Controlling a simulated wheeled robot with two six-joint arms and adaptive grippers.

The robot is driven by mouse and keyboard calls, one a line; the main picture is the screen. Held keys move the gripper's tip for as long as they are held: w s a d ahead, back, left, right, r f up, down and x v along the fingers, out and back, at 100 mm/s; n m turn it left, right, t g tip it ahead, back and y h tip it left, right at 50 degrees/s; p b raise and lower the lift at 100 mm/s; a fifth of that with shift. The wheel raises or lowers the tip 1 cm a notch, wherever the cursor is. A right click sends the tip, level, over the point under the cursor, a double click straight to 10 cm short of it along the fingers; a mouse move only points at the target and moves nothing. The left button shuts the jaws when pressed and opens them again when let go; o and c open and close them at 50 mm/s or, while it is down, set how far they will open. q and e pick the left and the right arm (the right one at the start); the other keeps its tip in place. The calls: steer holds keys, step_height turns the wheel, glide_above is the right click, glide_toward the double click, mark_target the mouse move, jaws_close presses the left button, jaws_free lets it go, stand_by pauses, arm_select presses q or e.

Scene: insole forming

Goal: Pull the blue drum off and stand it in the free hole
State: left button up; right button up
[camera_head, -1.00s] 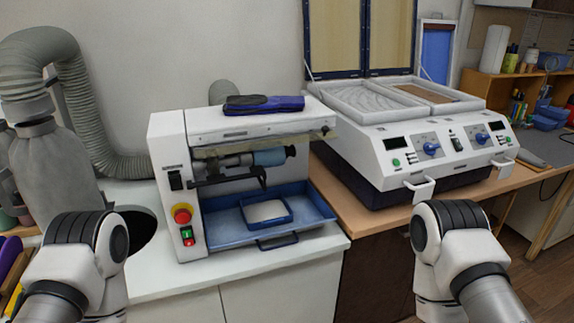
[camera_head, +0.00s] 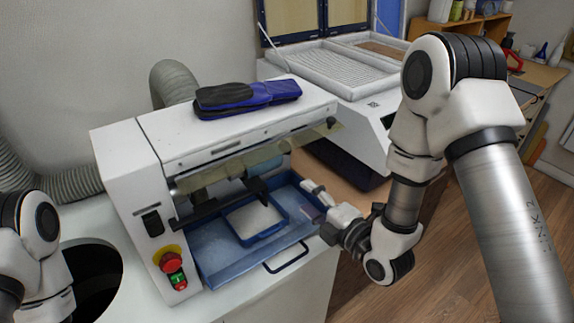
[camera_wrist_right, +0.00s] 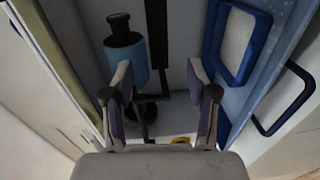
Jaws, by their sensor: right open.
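The blue drum (camera_head: 264,166) sits on its spindle inside the white grinding machine (camera_head: 225,135), partly hidden behind the clear guard. In the right wrist view the blue drum (camera_wrist_right: 124,58) shows with a black end knob, beyond the left fingertip and apart from it. My right gripper (camera_head: 312,202) is at the front right of the machine, over the right part of the blue tray. In its wrist view the right gripper (camera_wrist_right: 158,80) is open, with nothing between its fingers. My left gripper is out of view. I cannot tell which hole is the free one.
The blue tray (camera_head: 215,262) holds a smaller blue-rimmed tray (camera_head: 247,234) with pale contents below the drum. Blue insoles (camera_head: 245,98) lie on top of the machine. A dark round opening (camera_head: 98,275) is in the counter at left. A white heating unit (camera_head: 320,75) stands behind.

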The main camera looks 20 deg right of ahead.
step_height(320, 180, up, 6)
steer(key=d+t, duration=0.1)
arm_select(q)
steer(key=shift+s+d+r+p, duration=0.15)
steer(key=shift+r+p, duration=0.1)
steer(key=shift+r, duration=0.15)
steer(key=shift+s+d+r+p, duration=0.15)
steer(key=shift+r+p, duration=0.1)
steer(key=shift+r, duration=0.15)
arm_select(e)
steer(key=f+x, duration=0.1)
steer(key=x, duration=1)
steer(key=shift+a, duration=0.15)
jaws_close()
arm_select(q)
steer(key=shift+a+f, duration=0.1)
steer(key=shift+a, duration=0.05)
arm_select(e)
steer(key=shift+w+r, duration=0.1)
steer(key=shift+w, duration=0.05)
